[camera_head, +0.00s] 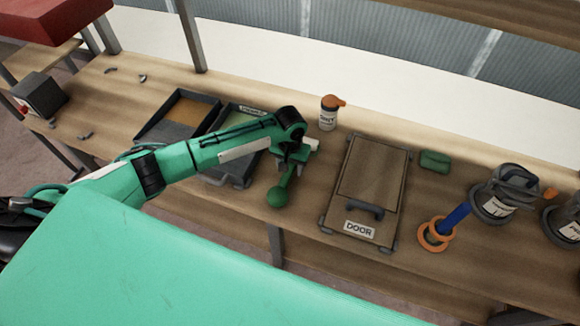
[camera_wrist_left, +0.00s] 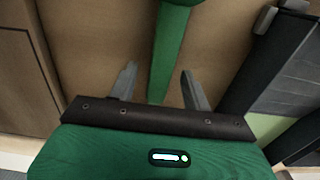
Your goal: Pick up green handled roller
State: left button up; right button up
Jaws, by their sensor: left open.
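A green handle with a rounded bulb end (camera_head: 278,195) lies on the wooden bench right of the trays. I take it for the green handled roller, but no roller part shows clearly. My left gripper (camera_head: 291,160) is over its far end. In the left wrist view the green handle (camera_wrist_left: 172,50) runs down from the top edge, its narrow end between the two fingers of my left gripper (camera_wrist_left: 158,82). The fingers stand apart, with a gap on both sides of the handle. The handle's far part is hidden behind the gripper in the head view. My right gripper is not seen.
Two dark trays (camera_head: 149,128) lie left, partly under my arm. A framed panel marked DOOR (camera_head: 360,230) lies right. An orange-capped bottle (camera_head: 328,118) stands behind. A green block (camera_head: 435,160), an orange ring (camera_head: 434,238) and grey cans (camera_head: 495,205) are farther right.

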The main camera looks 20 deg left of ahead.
pick_arm(q)
jog(key=shift+f, duration=0.65)
grip_shut()
jog(key=shift+r, duration=0.1)
